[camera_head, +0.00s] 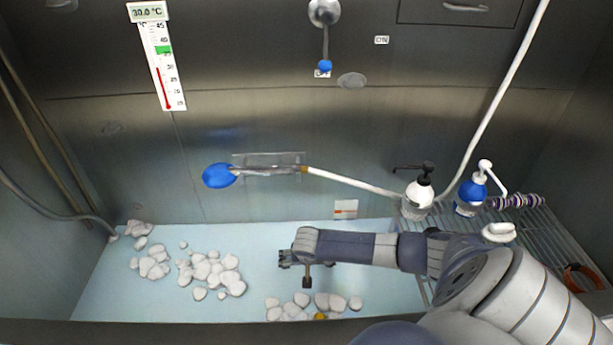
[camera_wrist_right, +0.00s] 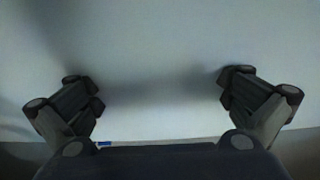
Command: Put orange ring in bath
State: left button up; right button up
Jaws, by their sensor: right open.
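The bath (camera_head: 160,300) is a wide pale-blue basin with clumps of white foam. A small orange-yellow piece (camera_head: 320,316) shows among the foam at its front edge; most of it is hidden, so I cannot tell whether it is the orange ring. A dark orange-red loop (camera_head: 583,277) lies at the far right by the wire rack. My right gripper (camera_head: 294,268) is over the middle of the bath, apart from both. In the right wrist view its jaws (camera_wrist_right: 160,100) are wide apart with only a pale surface between them. My left gripper is not in view.
A wire rack (camera_head: 545,236) on the right bears a black-topped pump bottle (camera_head: 417,196), a blue bottle (camera_head: 469,194) and a striped roll (camera_head: 515,201). A blue-headed sprayer (camera_head: 219,176) hangs on the back wall. Foam clumps (camera_head: 208,270) fill the left middle.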

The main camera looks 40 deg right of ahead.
jog(key=shift+r, duration=0.15)
jog(key=p+v, duration=0.1)
jog(key=v, duration=1)
jog(key=shift+r+p, duration=0.3)
jog(key=shift+r, duration=0.05)
jog(key=shift+a, duration=0.2)
